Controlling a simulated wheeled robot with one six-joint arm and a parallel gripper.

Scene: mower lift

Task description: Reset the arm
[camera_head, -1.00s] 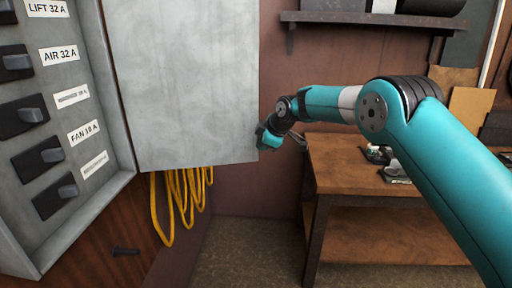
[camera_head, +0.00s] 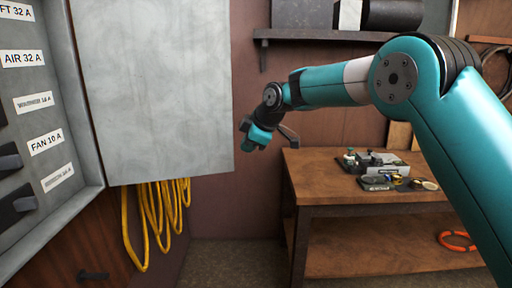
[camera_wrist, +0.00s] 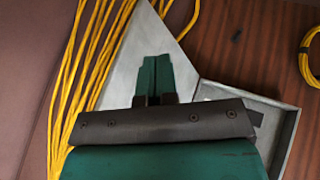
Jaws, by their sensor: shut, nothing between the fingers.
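My arm reaches in from the right in the head view, its teal links bent at the elbow. My gripper (camera_head: 256,138) is in mid-air, just right of the open grey cabinet door (camera_head: 155,90) and left of the wooden bench. In the wrist view my gripper (camera_wrist: 155,62) shows two teal fingers side by side, shut with nothing between them. The grey door (camera_wrist: 140,45) and cabinet lie behind the fingers there. I cannot tell the exact gap between gripper and door.
A breaker panel (camera_head: 82,150) with labelled switches is at the left. Yellow cables (camera_head: 150,215) hang below the door. The bench (camera_head: 330,190) carries small parts and tools. A shelf (camera_head: 330,35) is on the wall above. An orange ring (camera_head: 457,240) lies on the bench's lower shelf.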

